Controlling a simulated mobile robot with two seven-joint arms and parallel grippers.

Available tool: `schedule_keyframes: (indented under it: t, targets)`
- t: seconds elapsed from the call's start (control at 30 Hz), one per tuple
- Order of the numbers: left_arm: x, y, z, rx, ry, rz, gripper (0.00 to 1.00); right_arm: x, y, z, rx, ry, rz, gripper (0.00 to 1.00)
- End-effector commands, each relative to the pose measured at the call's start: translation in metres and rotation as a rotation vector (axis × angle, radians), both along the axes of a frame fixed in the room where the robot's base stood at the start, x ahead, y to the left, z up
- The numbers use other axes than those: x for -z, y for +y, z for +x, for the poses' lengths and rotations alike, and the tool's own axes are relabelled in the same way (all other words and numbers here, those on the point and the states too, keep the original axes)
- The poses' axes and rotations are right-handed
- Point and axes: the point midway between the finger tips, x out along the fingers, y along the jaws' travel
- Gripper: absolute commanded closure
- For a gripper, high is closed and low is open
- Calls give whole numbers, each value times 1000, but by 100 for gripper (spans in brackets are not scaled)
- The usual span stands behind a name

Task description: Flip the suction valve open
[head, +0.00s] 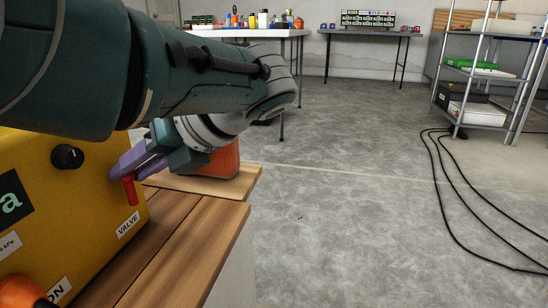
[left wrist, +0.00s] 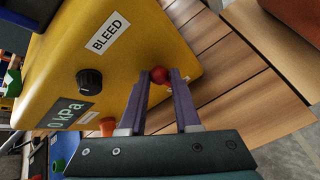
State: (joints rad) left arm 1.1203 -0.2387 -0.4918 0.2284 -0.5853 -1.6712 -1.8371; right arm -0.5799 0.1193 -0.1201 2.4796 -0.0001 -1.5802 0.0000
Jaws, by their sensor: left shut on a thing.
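The yellow box (head: 100,235) stands on the wooden bench at the left. Its suction valve has a red lever (head: 130,190) beside a "VALVE" label (head: 128,225); in the head view the lever points down. In the left wrist view the lever's red end (left wrist: 160,75) is between my purple fingertips. My left gripper (head: 130,168) is shut on the lever; the fingers hide part of it in the head view. The wrist view also shows a black knob (left wrist: 90,80) and a "BLEED" label (left wrist: 104,33). My right gripper is not in view.
The wooden bench top (head: 185,245) ends at an edge to the right of the box. An orange object (head: 224,160) rests on a board behind my gripper. An orange part (head: 22,292) is at the box's lower left. The concrete floor (head: 340,220) is open, with black cables at right.

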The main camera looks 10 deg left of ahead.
Motion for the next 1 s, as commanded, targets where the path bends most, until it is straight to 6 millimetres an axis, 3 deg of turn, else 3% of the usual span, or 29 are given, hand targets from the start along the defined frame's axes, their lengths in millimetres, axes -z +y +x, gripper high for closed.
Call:
schedule_keyframes:
  t: [0.4, 0.43, 0.53, 0.83, 1.0]
  targets:
    - [3, 0, -1, 0, 15, -8, 100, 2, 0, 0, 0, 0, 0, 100]
    - [3, -1, -1, 0, 15, -8, 68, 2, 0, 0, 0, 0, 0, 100]
    - [3, 0, -1, 1, 13, -7, 57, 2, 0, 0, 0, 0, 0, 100]
    - [0, -3, 0, 2, 8, -4, 57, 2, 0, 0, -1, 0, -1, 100]
    - [-12, -22, -1, 4, 6, -5, 57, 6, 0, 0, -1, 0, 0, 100]
